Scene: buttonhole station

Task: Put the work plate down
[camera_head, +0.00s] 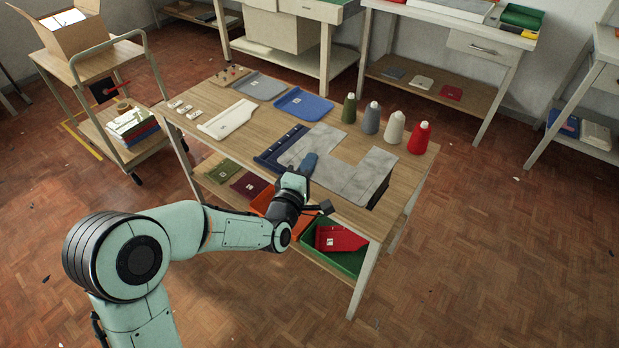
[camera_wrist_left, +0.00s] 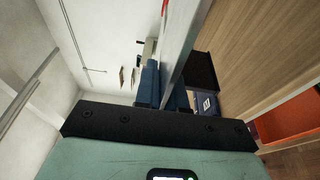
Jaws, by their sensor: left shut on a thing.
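The work plate (camera_head: 345,175) is a broad grey sheet with a deep notch in its far side. It lies roughly level over the front right of the wooden table. My left gripper (camera_head: 308,164) is at its near left edge, shut on it with blue fingers. In the left wrist view the work plate (camera_wrist_left: 192,50) shows edge-on between the fingers (camera_wrist_left: 162,90). A navy plate (camera_head: 266,160) with a white label shows partly under its left side. I cannot tell whether the work plate touches anything below. My right gripper is out of view.
The wooden table (camera_head: 215,150) also holds a white plate (camera_head: 228,119), a grey plate (camera_head: 259,86), a blue plate (camera_head: 303,104) and several thread spools (camera_head: 419,137) behind the work plate. A green bin (camera_head: 345,262) and an orange bin (camera_head: 262,200) sit below. A trolley (camera_head: 92,62) stands left.

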